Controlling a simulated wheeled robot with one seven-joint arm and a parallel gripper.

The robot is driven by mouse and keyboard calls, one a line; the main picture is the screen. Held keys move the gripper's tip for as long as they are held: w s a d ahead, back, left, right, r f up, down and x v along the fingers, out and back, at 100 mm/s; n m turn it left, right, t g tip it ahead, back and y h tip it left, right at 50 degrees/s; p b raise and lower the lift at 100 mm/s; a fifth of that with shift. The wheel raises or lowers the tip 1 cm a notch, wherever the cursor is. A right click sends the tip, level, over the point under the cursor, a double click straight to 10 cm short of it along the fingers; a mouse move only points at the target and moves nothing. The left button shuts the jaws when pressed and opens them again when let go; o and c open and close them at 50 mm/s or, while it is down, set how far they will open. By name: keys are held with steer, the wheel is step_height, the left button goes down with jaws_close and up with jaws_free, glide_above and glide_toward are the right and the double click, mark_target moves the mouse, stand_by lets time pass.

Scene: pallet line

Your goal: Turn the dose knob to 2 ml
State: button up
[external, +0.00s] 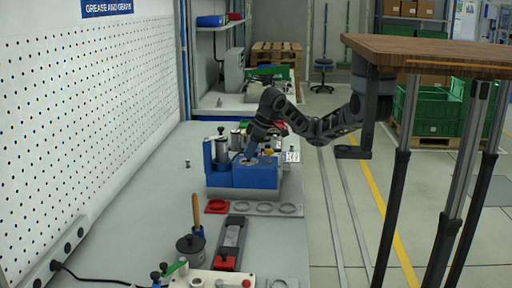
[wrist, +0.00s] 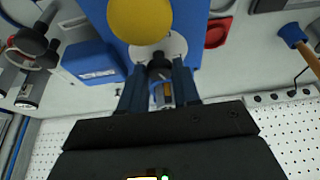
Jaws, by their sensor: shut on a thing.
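The blue dosing unit (external: 256,178) stands on the bench in the external view; its blue top (wrist: 204,12) fills the upper middle of the wrist view. A white round dial (wrist: 176,43) lies on that top, with a small black knob (wrist: 159,62) at its near side. My gripper (external: 248,156) reaches down onto the unit. In the wrist view my gripper (wrist: 160,76) has its two fingers on either side of the black knob and is shut on it. A large yellow round part (wrist: 140,18) stands just beyond the dial. The dial's marks and the knob's setting are unreadable.
A red tray (external: 216,206) and several metal rings lie in front of the unit. A wooden-handled tool (external: 197,212) and a grey pot (external: 190,247) stand nearer. A white pegboard (external: 80,120) borders the bench's left.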

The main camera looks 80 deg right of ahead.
steer(key=o, duration=1.1)
steer(key=shift+c, duration=0.2)
steer(key=shift+r, duration=0.15)
steer(key=p+v, duration=0.1)
steer(key=v, duration=0.6)
steer(key=shift+s+r+p, duration=0.2)
steer(key=shift+p, duration=0.2)
